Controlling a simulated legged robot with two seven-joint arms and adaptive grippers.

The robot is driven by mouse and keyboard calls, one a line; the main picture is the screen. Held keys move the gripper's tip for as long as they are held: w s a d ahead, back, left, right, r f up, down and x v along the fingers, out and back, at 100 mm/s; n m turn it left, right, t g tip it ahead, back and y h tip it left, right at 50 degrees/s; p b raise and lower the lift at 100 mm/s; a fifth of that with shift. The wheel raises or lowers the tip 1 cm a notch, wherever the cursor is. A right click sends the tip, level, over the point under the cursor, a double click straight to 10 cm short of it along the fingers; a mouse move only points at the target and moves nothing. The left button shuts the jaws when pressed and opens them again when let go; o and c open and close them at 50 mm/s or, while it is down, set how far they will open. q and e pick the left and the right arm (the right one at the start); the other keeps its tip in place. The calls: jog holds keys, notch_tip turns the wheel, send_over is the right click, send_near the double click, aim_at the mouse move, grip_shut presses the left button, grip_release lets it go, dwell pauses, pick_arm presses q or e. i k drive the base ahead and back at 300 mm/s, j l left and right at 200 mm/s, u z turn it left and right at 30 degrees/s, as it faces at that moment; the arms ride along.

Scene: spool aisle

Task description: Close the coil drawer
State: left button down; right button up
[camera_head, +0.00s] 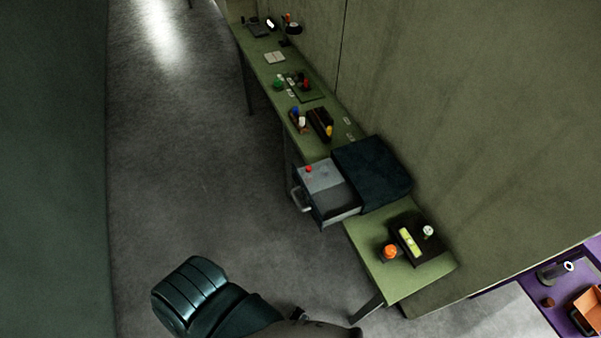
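The coil drawer (339,211) sticks out from a dark blue cabinet (372,170) on the long green table. It is pulled open towards the aisle, and its grey inside shows. A pale handle (300,200) is on its front. A grey block with a small red piece (308,169) on top is at the drawer's front left part. Neither of my gripper's fingers can be made out in this view, and nothing is seen touching the drawer.
The green table (368,236) runs along a wall. Near it stand a black tray (420,245) and an orange item (390,251). Small tools and trays lie farther along. A purple table (548,312) is at the lower right. The grey floor beside the drawer is clear.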

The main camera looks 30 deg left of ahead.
aim_at(332, 199)
jog(key=u, duration=1.15)
jog(key=l+z, duration=0.2)
jog(key=z, duration=0.15)
